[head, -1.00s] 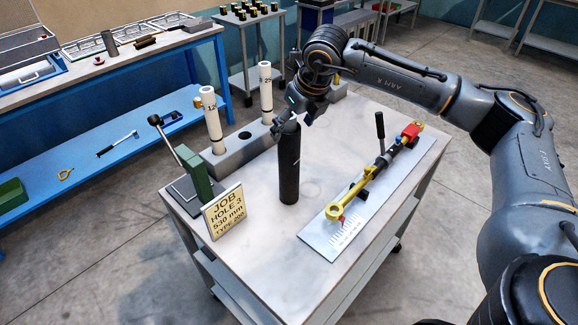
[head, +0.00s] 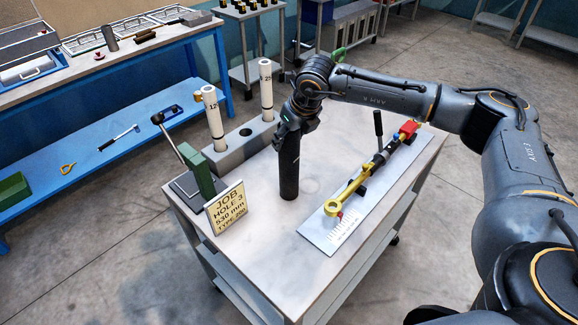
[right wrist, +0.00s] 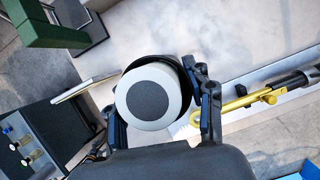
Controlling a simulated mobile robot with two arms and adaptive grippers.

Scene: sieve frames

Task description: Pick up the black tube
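The black tube (head: 289,168) stands upright on the bench top, left of the middle. My right gripper (head: 290,124) is at its upper end and hides the top in the head view. In the right wrist view the tube's pale round end with a dark centre (right wrist: 148,98) lies between the two fingers of the right gripper (right wrist: 160,105). The fingers look spread around it, with a narrow gap at the right finger; contact is not clear. My left gripper is not in view.
A grey block (head: 238,152) with two white tubes (head: 213,118) (head: 266,90) stands behind left. A green lever device (head: 197,172) and a job sign (head: 227,208) are at the left. A yellow and red tool (head: 372,165) lies on a plate at the right.

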